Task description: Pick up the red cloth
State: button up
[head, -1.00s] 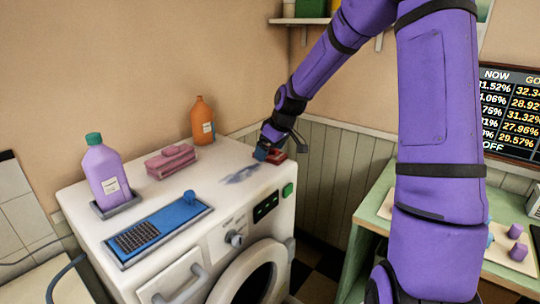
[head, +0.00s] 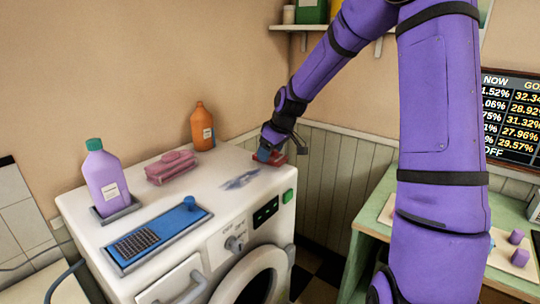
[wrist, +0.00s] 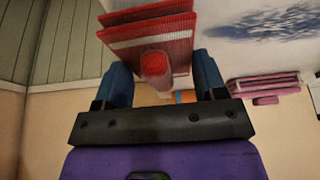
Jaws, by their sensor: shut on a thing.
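The red cloth (head: 279,160) is at the back right corner of the washing machine's top. My gripper (head: 264,155) is down at it, with red showing on both sides of the blue fingers. In the wrist view the red cloth (wrist: 150,34) is folded, with a grid pattern and a rounded red part between the fingers. My gripper (wrist: 160,75) is shut on the cloth there. I cannot tell whether the cloth is clear of the machine's top.
The white washing machine (head: 165,222) carries a purple bottle (head: 106,182), a pink cloth stack (head: 171,167), an orange bottle (head: 202,127) and a blue tray (head: 160,232). A dark smear (head: 241,179) lies near the gripper. A green table (head: 375,215) is at right.

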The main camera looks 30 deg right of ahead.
notch_tip(320, 180, up, 2)
jog(key=shift+r, duration=0.1)
jog(key=s+a+r, duration=0.1)
jog(key=s+a, duration=0.1)
jog(key=s, duration=1.3)
jog(key=shift+s+a+r, duration=0.25)
jog(key=shift+s+a, duration=0.15)
